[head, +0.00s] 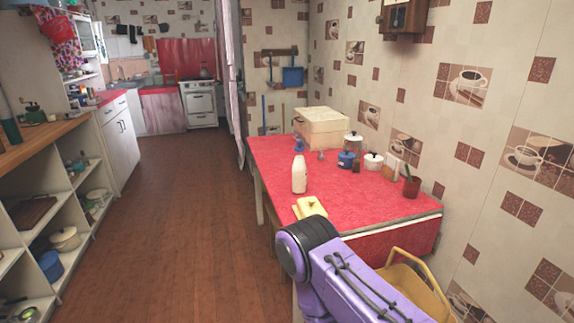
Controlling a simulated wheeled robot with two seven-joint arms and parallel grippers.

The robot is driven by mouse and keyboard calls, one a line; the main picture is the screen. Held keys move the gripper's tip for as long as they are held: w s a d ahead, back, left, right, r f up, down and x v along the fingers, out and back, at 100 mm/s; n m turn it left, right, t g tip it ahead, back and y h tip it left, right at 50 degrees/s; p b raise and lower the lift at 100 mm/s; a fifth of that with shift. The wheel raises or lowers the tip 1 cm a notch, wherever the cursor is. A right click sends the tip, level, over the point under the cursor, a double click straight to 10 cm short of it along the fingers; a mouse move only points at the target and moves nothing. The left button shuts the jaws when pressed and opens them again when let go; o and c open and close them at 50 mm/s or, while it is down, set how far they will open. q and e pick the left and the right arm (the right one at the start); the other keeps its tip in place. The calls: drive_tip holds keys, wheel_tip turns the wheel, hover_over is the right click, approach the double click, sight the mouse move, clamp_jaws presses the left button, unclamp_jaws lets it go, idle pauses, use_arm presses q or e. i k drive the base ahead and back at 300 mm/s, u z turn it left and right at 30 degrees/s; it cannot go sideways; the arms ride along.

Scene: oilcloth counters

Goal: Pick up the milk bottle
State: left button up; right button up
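The milk bottle (299,175) is white and stands upright on the red oilcloth of the counter (270,153), near its left edge. Nothing touches it. My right arm comes in from the bottom right, in front of the counter and nearer to me than the bottle. No fingers of my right gripper can be made out. My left arm and gripper do not show.
A yellow thing (309,207) shows at the counter's near edge, partly behind my arm. A cream box (322,130), a blue pot (346,160), a white pot (373,161) and a dark red cup (411,187) stand farther back or right. A yellow chair (425,285) is at bottom right. The floor at left is clear.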

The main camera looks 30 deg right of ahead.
sight(299, 167)
drive_tip(key=i, duration=3.3)
drive_tip(key=z, duration=2.85)
